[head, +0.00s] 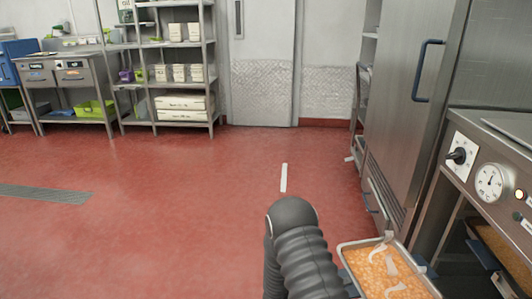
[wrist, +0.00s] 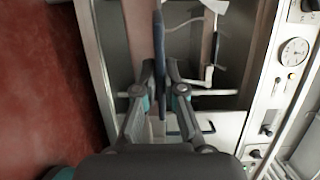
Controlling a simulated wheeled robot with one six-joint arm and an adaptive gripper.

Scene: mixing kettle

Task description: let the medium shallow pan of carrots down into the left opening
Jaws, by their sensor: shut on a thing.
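The shallow metal pan (head: 345,259) is at the bottom right of the head view, full of orange carrot pieces with pale curved highlights or strips on top. It looks roughly level, and dark blue grips show at its sides. In the wrist view my gripper (wrist: 160,68) has its two fingers closed on a narrow dark blue bar (wrist: 159,30), which appears to be a grip of the pan. The fingers are out of sight in the head view. I cannot make out the left opening in either view.
A steel unit with a dial (head: 491,183) and knob stands close at the right, with a bay and blue handles below its panel. A tall steel cabinet (head: 405,110) stands behind the pan. Shelving (head: 180,75) is far off at the back.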

